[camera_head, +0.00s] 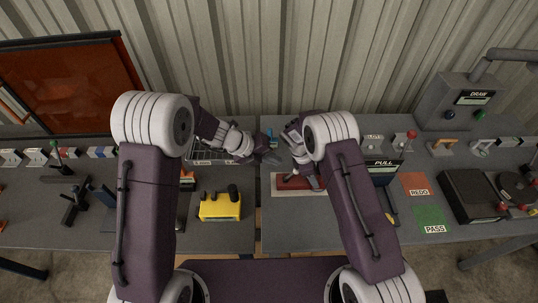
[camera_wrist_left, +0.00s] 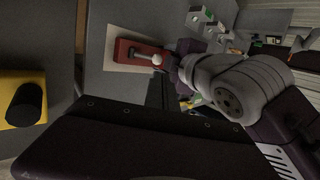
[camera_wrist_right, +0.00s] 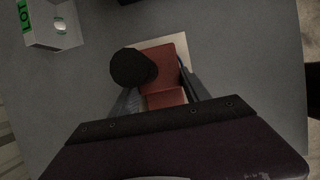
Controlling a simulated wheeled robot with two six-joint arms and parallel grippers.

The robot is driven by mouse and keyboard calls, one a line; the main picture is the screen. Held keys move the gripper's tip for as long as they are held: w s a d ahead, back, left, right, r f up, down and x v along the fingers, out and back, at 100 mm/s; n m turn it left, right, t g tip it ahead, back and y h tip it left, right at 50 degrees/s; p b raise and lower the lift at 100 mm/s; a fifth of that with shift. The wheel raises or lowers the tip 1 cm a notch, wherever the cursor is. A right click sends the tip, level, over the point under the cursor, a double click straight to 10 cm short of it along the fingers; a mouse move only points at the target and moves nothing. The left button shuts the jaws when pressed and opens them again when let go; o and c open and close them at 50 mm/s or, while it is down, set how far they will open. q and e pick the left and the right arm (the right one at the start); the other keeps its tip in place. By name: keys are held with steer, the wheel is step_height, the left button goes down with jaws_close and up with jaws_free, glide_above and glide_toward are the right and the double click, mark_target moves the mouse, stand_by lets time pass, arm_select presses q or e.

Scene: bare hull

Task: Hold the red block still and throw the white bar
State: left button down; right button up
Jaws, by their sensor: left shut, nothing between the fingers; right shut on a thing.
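The red block (camera_head: 290,183) lies on a pale plate (camera_head: 280,191) at the middle of the bench. It also shows in the left wrist view (camera_wrist_left: 126,50) and the right wrist view (camera_wrist_right: 168,68). My right gripper (camera_head: 312,181) is shut on the red block, with a finger along each side in the right wrist view. My left gripper (camera_head: 274,159) is shut and empty, behind and left of the block, apart from it. A small pale piece (camera_wrist_left: 157,60) shows at the block's end; I cannot tell whether it is the white bar. A black round knob (camera_wrist_right: 133,68) hides part of the block.
A yellow box (camera_head: 220,208) with black knobs stands left of the plate. A wire rack (camera_head: 207,156) is behind it. Red (camera_head: 416,184) and green (camera_head: 430,218) pads lie to the right. Corrugated wall closes the back. Bench front near the plate is clear.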

steer(key=shift+s+f, duration=0.15)
steer(key=o, duration=1.6)
arm_select(q)
steer(key=v, duration=0.4)
steer(key=shift+r, duration=0.5)
